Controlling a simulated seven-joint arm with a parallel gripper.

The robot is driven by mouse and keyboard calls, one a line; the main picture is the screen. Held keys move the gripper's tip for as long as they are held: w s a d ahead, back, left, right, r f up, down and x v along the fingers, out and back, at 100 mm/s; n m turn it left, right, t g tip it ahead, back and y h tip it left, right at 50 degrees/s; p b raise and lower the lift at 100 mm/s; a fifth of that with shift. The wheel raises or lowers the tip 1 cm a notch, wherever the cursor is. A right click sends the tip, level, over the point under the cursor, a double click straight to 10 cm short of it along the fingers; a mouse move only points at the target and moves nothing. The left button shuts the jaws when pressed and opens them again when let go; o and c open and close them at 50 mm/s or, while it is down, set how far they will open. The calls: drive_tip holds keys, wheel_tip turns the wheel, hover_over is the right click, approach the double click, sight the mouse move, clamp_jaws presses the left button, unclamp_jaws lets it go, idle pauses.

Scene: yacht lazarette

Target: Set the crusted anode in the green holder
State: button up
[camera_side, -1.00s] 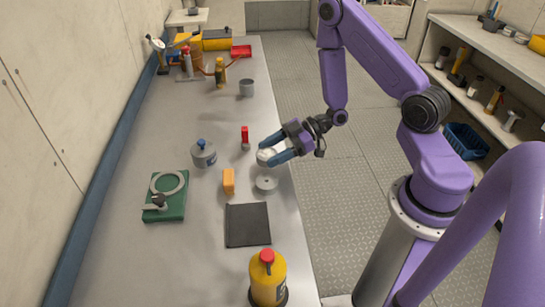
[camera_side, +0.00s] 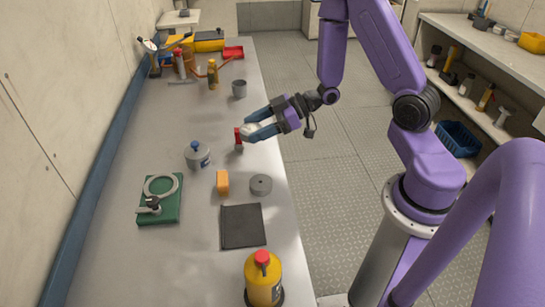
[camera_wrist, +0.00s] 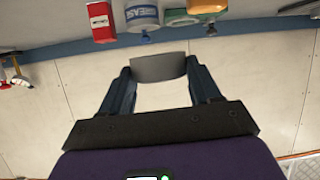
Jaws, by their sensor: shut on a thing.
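My gripper (camera_side: 258,129) is shut on a pale whitish disc (camera_side: 249,131), which looks like the crusted anode. It holds the disc above the right side of the bench, near a small red block. In the wrist view the disc (camera_wrist: 158,67) is a grey slab between my two fingers (camera_wrist: 158,88). The green holder (camera_side: 172,210) lies at the left of the bench. It is a green base with a pale, open ring and a dark-knobbed lever on it. Its edge also shows in the wrist view (camera_wrist: 180,17). My fingers partly hide the disc.
A plain grey disc with a centre hole (camera_side: 261,184) lies by an orange block (camera_side: 222,182) and a black mat (camera_side: 243,226). A blue-knobbed grease tin (camera_side: 197,155) and the red block (camera_side: 238,139) stand between gripper and holder. A yellow bottle (camera_side: 263,278) is in front.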

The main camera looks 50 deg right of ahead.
drive_tip(key=w+m+t+h, duration=0.1)
drive_tip(key=w+m+h, duration=0.1)
drive_tip(key=w, duration=0.1)
drive_tip(key=shift+a+r+t, duration=0.1)
drive_tip(key=shift+r+t, duration=0.05)
drive_tip(key=shift+t, duration=0.25)
drive_tip(key=shift+w+d+r+m+t+h, duration=0.25)
drive_tip(key=shift+m+t+h, duration=0.2)
drive_tip(key=shift+m+h, duration=0.85)
drive_tip(key=shift+w+d+r+m+t+h, duration=0.1)
drive_tip(key=shift+d+m+t+h, duration=0.3)
drive_tip(key=shift+m+h, duration=0.9)
drive_tip(key=shift+w+d+r+m+t+h, duration=0.2)
drive_tip(key=shift+m+t+h, duration=0.35)
drive_tip(key=shift+m+h, duration=0.7)
drive_tip(key=n+g+y, duration=0.1)
drive_tip(key=n+y, duration=0.1)
drive_tip(key=s+a+n+g+y, duration=0.1)
drive_tip(key=n+y, duration=0.2)
drive_tip(key=f+n+y, duration=0.1)
drive_tip(key=n+y, duration=0.1)
drive_tip(key=shift+s+a+f+n+g+y, duration=0.15)
drive_tip(key=shift+n+g+y, duration=0.1)
drive_tip(key=shift+g, duration=0.15)
drive_tip(key=shift+s+n+g+y, duration=0.9)
drive_tip(key=shift+s+n+y, duration=0.1)
drive_tip(key=shift+s, duration=0.4)
drive_tip(key=shift+s+n+g+y, duration=0.9)
drive_tip(key=shift+s+n, duration=0.1)
drive_tip(key=shift+s, duration=0.35)
